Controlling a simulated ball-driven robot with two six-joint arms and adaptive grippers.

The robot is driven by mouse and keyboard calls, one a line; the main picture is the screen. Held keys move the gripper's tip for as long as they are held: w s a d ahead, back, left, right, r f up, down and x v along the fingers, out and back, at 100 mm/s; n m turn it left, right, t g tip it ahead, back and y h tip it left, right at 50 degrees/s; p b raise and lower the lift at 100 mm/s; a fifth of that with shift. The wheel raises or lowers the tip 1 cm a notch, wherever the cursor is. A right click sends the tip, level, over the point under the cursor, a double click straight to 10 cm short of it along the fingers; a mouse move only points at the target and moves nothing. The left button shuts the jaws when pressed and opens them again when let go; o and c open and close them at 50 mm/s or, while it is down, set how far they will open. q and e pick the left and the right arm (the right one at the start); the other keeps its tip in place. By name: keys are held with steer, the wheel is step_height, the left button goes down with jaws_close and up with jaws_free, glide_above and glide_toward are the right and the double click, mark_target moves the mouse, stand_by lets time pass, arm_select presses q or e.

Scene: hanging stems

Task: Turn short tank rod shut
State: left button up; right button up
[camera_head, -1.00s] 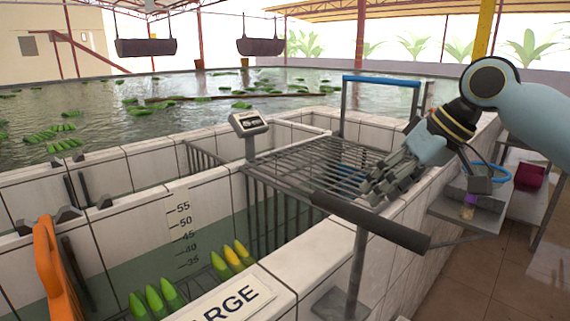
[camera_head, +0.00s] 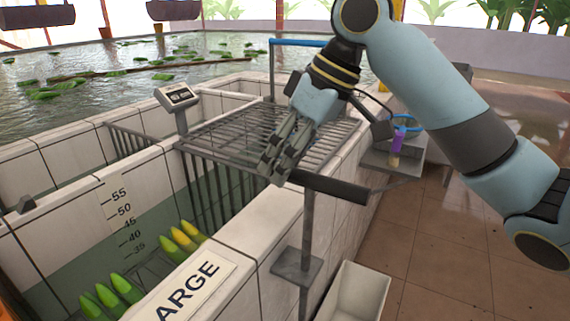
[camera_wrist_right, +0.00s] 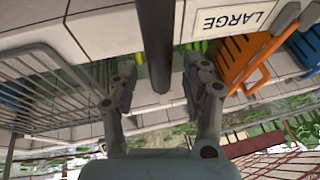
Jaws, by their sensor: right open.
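A dark bar (camera_head: 342,188) lies crosswise along the near edge of the rack, on top of a grey upright post (camera_head: 307,235) beside the tank wall. I take it for the rod handle, though the views carry no label for it. My right gripper (camera_head: 274,172) reaches down at the bar's left end and hides that end. In the right wrist view the dark bar (camera_wrist_right: 154,40) runs between the two fingers, which stand open on either side of it. Contact cannot be told. My left gripper is not in view.
A slatted metal rack (camera_head: 245,133) lies behind the gripper. A scale (camera_head: 177,96) stands at its left. Green and yellow bananas (camera_head: 185,237) are in the tank beside the LARGE sign (camera_head: 190,290). A white bin (camera_head: 355,293) stands on the open floor at right.

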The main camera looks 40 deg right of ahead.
steer(key=shift+a+f, duration=0.1)
steer(key=shift+f, duration=0.15)
jaws_close()
stand_by(0.3)
